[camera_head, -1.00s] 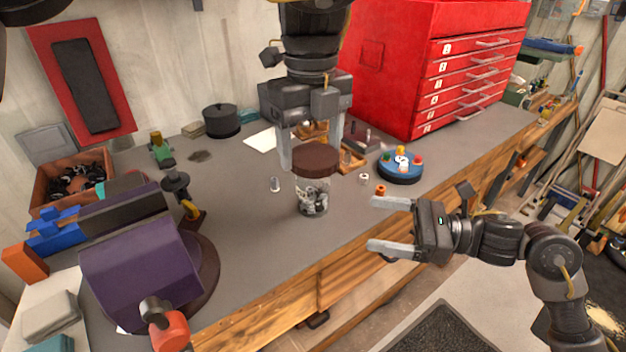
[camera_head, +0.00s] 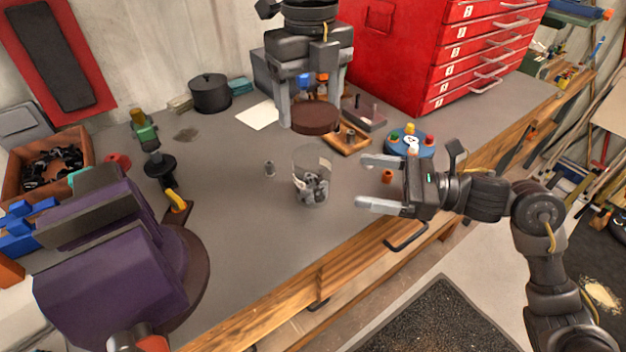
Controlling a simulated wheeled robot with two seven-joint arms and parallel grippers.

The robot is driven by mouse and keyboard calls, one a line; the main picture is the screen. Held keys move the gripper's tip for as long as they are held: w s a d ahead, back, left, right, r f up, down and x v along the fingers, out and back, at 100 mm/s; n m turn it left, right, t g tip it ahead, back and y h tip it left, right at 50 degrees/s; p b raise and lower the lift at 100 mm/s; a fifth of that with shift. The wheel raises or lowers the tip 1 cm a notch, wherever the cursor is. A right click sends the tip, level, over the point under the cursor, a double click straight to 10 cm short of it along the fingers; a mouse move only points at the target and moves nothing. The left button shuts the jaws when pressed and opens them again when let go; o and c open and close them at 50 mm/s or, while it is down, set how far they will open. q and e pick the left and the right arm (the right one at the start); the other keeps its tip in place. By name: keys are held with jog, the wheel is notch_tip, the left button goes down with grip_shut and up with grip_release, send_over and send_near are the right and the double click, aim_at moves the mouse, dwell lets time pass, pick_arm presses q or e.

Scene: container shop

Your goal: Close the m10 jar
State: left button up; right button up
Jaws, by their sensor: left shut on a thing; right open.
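A clear glass jar (camera_head: 312,163) stands upright on the bench with metal parts inside it, and its top is uncovered. A round brown lid (camera_head: 315,118) is between the fingers of my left gripper (camera_head: 312,108), which comes down from the top of the view. In the picture the lid is just above and behind the jar, apart from it. I cannot tell its exact height over the bench. My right gripper (camera_head: 363,182) is open and empty, pointing left, to the right of the jar. No m10 label is readable on the jar.
A purple vise (camera_head: 110,270) fills the bench's left front. A blue round tray (camera_head: 424,151) and a red drawer cabinet (camera_head: 395,45) are at the right. Bench in front is clear.

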aim_at(318, 173)
pick_arm(q)
jog(key=shift+s, duration=0.1)
pick_arm(e)
jog(key=x, duration=1)
jog(key=shift+s+a, duration=0.1)
jog(key=shift+a, duration=0.05)
jog(key=c, duration=1.5)
pick_arm(q)
jog(key=shift+f, duration=2.45)
jog(key=shift+f, duration=0.15)
jog(key=shift+f, duration=0.75)
jog(key=shift+f, duration=0.55)
